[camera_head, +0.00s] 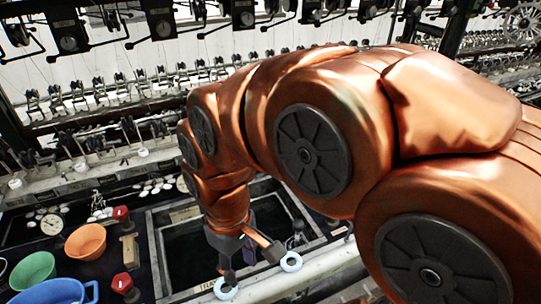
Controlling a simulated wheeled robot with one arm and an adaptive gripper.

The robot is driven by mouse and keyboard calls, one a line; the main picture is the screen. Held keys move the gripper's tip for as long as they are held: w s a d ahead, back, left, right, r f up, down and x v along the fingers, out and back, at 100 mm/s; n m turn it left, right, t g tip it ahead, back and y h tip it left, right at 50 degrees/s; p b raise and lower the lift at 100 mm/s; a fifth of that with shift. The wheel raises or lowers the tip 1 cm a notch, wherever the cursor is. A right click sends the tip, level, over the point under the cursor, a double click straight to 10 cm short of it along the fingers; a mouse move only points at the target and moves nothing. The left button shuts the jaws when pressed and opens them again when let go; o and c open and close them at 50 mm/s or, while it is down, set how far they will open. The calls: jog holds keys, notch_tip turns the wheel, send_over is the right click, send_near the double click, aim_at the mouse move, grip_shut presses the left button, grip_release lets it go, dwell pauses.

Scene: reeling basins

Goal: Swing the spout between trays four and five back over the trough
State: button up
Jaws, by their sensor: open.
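My gripper (250,270) is open and points down over the near edge of a dark rectangular basin (160,262) with a pale rim, which may be the trough. A row of labelled trays (75,186) with small dark fittings runs behind the basin at the left. I cannot single out the spout between trays four and five; my arm covers the middle and right of the row.
An orange bowl (85,241), a green bowl (32,270) and a blue basin (58,291) stand at the lower left. Red-topped fittings (122,283) and a dial (51,224) are near them. Reeling racks (140,85) fill the back. My arm blocks the right.

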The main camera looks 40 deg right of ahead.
jog(key=w+d+n+t+b, duration=0.1)
jog(key=w+d+n+b, duration=0.15)
jog(key=w+d, duration=0.5)
jog(key=w+d+n+t+b, duration=0.1)
jog(key=w+d+n, duration=0.35)
jog(key=w, duration=0.55)
jog(key=w+d+f+n+t+h+b, duration=0.1)
jog(key=w+d+n+b, duration=0.15)
jog(key=d, duration=0.95)
jog(key=w+d+f+n+b, duration=0.1)
jog(key=w+d+n, duration=0.25)
jog(key=d, duration=0.75)
jog(key=shift+m, duration=0.4)
jog(key=f, duration=0.2)
jog(key=w+f+p, duration=0.1)
jog(key=f, duration=0.4)
jog(key=shift+w+d+f+p, duration=0.1)
jog(key=shift+w+d+p, duration=0.15)
jog(key=shift+d+p, duration=0.1)
jog(key=shift+c, duration=0.2)
grip_shut()
